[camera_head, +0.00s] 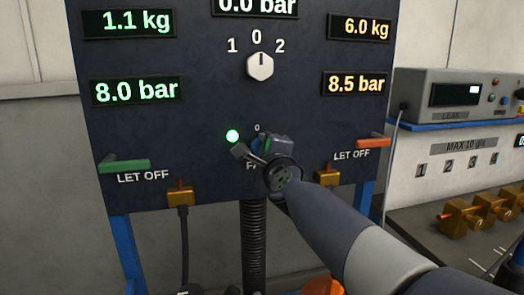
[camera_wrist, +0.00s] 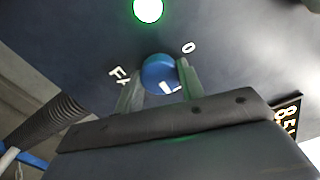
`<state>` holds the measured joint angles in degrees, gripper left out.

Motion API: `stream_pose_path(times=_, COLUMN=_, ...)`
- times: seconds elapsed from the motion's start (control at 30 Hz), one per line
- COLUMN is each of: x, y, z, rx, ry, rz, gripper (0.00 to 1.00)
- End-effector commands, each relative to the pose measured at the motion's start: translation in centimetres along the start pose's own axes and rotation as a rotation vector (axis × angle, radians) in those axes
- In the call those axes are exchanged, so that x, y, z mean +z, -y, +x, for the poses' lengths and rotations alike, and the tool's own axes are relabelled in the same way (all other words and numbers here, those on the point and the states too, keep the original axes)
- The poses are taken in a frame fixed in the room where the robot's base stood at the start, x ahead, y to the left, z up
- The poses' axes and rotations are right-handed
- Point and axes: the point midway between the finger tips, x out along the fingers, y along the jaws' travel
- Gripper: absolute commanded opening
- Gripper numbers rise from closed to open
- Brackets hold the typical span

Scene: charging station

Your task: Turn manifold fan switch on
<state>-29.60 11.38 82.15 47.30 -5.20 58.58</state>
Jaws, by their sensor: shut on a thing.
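The manifold fan switch is a round blue knob (camera_wrist: 158,72) on the dark panel (camera_wrist: 230,40), with a "0" and part of a "FAN" label beside it. My gripper (camera_wrist: 160,85) is shut on the knob, one finger on each side of it. A white mark shows on the knob between the fingers. In the head view my gripper (camera_head: 257,150) is at the lower middle of the panel and mostly hides the knob. A round lamp (camera_head: 232,136) glows green just left of my gripper; it also shows in the wrist view (camera_wrist: 148,10).
A white selector knob (camera_head: 260,66) marked 1, 0, 2 sits above. A green lever (camera_head: 124,166) and an orange lever (camera_head: 373,143) are at the panel's sides. A black corrugated hose (camera_head: 254,240) hangs below. A grey LEAK instrument (camera_head: 455,95) stands at right.

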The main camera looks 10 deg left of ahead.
Motion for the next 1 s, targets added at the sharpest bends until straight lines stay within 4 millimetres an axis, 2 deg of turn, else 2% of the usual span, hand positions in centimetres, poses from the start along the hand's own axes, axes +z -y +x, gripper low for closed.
stream_pose_path(times=0.27, x=0.0, y=0.0, z=0.0, rx=0.0, ry=0.0, rz=0.004, gripper=0.14)
stream_pose_path(times=0.3, x=0.0, y=0.0, z=0.0, rx=0.0, ry=0.0, rz=0.004, gripper=0.39)
stream_pose_path(times=0.53, x=0.0, y=0.0, z=0.0, rx=0.0, ry=0.0, rz=0.003, gripper=0.57)
stream_pose_path(times=0.83, x=0.0, y=0.0, z=-0.1, rx=0.0, ry=0.0, rz=0.002, gripper=0.59)
stream_pose_path(times=1.0, x=0.0, y=0.1, z=-1.6, rx=-0.002, ry=0.0, rz=0.002, gripper=0.59)
